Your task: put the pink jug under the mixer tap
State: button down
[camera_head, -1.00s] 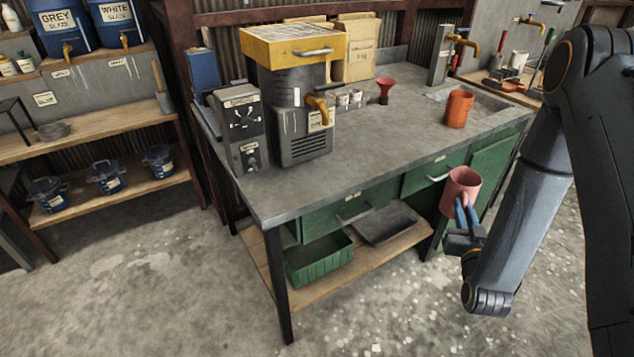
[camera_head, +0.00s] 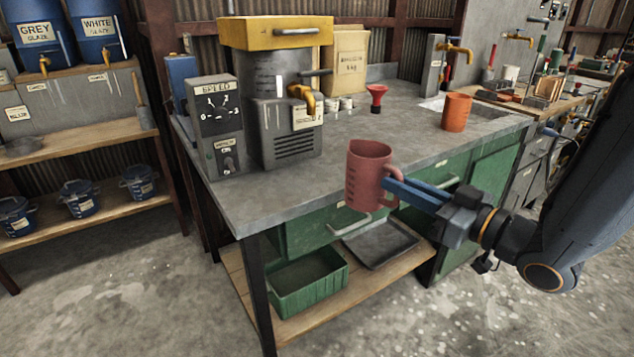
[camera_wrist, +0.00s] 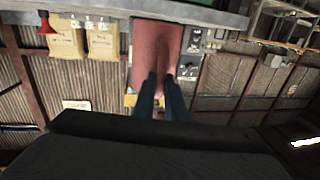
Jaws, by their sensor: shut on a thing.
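The pink jug (camera_head: 368,176) is upright in the air in front of the bench's front edge in the head view. My gripper (camera_head: 392,186) is shut on its handle, on the jug's right side. The jug also fills the upper middle of the wrist view (camera_wrist: 157,52), between my blue fingers (camera_wrist: 160,92). The mixer (camera_head: 288,110) is the grey machine with a yellow top on the bench. Its yellow tap (camera_head: 304,95) juts out from its front right, above a patch of bare bench top.
The grey bench top (camera_head: 260,195) is clear in front of the mixer. A speed control box (camera_head: 215,130) stands left of it. A red funnel (camera_head: 377,97), small white pots (camera_head: 338,103) and an orange jug (camera_head: 456,112) stand to the right. A green crate (camera_head: 306,282) sits on the shelf below.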

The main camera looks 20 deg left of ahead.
jog(key=f+p+x, duration=0.1)
jog(key=x, duration=1.6)
jog(key=shift+a+f, duration=0.2)
jog(key=shift+a, duration=0.15)
jog(key=shift+w, duration=0.1)
jog(key=shift+f, duration=0.15)
jog(key=c, duration=1.8)
grip_release()
